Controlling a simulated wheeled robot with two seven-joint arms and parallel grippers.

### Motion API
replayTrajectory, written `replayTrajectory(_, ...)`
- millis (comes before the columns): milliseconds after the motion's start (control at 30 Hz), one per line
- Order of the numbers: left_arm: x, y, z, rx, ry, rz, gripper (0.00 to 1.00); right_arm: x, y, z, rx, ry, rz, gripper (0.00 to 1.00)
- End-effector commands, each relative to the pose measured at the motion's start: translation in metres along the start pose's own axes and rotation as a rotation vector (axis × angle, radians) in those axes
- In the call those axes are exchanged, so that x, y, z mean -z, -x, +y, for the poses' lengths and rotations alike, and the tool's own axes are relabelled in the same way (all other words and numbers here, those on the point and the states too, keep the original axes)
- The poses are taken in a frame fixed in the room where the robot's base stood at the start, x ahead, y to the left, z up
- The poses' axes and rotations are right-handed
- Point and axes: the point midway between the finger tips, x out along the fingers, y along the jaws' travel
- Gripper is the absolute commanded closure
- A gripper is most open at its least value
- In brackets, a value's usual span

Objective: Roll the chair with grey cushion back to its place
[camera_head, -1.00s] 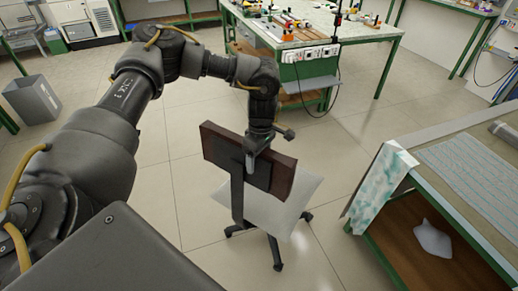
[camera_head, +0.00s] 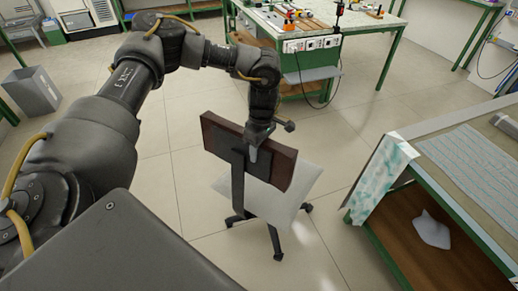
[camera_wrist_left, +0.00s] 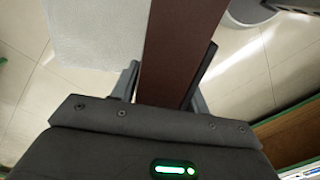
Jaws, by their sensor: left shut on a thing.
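The chair (camera_head: 284,168) stands on the open floor in the middle of the head view, its brown backrest toward me. Its light grey cushion (camera_head: 268,203) shows below and behind the backrest, with dark caster legs under it. My left gripper (camera_head: 255,146) is shut on the top edge of the backrest. In the left wrist view the brown backrest (camera_wrist_left: 178,50) runs between the two fingers (camera_wrist_left: 162,88), with the grey cushion (camera_wrist_left: 98,30) to its left. My right gripper is not in view.
A green-framed workbench (camera_head: 300,48) with tools stands at the back. Another green-framed table (camera_head: 470,165) with a hanging cloth (camera_head: 381,180) stands close on the chair's right. A grey bin (camera_head: 32,92) is at the left. Tiled floor is clear left of the chair and behind it.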

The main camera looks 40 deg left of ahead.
Motion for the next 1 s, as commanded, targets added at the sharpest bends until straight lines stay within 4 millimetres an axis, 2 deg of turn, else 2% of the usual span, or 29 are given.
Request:
replayTrajectory(167,-0.002,0.001,-0.001,0.001,-0.001,0.0,1.0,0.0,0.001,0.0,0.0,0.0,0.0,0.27)
replayTrajectory(267,-0.011,0.001,-0.003,0.002,-0.005,0.0,1.0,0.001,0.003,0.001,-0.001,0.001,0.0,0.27)
replayTrajectory(1000,-0.103,-0.002,-0.028,0.003,-0.007,-0.001,1.0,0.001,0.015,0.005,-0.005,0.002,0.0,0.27)
